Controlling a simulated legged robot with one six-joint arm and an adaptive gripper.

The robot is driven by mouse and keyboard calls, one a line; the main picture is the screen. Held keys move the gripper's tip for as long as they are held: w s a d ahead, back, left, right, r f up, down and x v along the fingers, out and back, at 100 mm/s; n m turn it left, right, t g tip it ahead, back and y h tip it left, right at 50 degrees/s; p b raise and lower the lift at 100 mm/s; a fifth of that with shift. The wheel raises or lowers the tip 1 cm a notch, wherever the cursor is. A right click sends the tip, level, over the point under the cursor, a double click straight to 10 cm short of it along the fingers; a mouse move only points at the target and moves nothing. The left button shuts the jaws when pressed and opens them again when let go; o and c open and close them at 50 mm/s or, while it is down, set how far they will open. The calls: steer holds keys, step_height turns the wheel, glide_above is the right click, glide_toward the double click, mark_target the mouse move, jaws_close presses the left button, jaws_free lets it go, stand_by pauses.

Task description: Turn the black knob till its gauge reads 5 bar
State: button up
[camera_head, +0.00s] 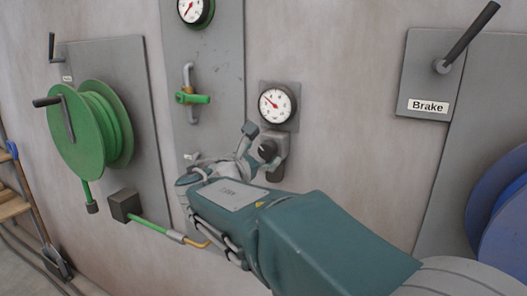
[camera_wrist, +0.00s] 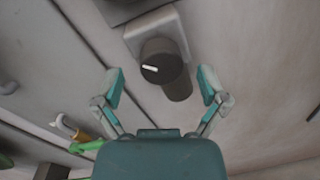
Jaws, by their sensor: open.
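The black knob (camera_head: 267,150) sits on a grey fitting on the wall, just below its round white gauge (camera_head: 277,105). The gauge's red needle points to the upper left; its numbers are too small to read. In the wrist view the knob (camera_wrist: 161,62) has a white mark on its face and lies between and beyond the fingertips. My gripper (camera_wrist: 162,88) is open, with one teal-padded finger on each side of the knob and gaps on both sides.
A green valve handle (camera_head: 192,98) and a second gauge (camera_head: 194,8) are on the panel to the left. A green hose reel (camera_head: 90,128) is farther left. A lever plate labelled Brake (camera_head: 428,105) and a blue reel (camera_head: 500,215) are at the right. Bare wall lies between.

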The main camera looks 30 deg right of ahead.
steer(key=shift+x, duration=1.1)
steer(key=shift+a, duration=0.1)
steer(key=c, duration=1.1)
steer(key=shift+m, duration=0.4)
steer(key=m, duration=0.5)
steer(key=shift+s+m, duration=0.1)
steer(key=shift+m, duration=0.2)
steer(key=m, duration=0.4)
steer(key=shift+m+y, duration=0.4)
steer(key=shift+f, duration=0.15)
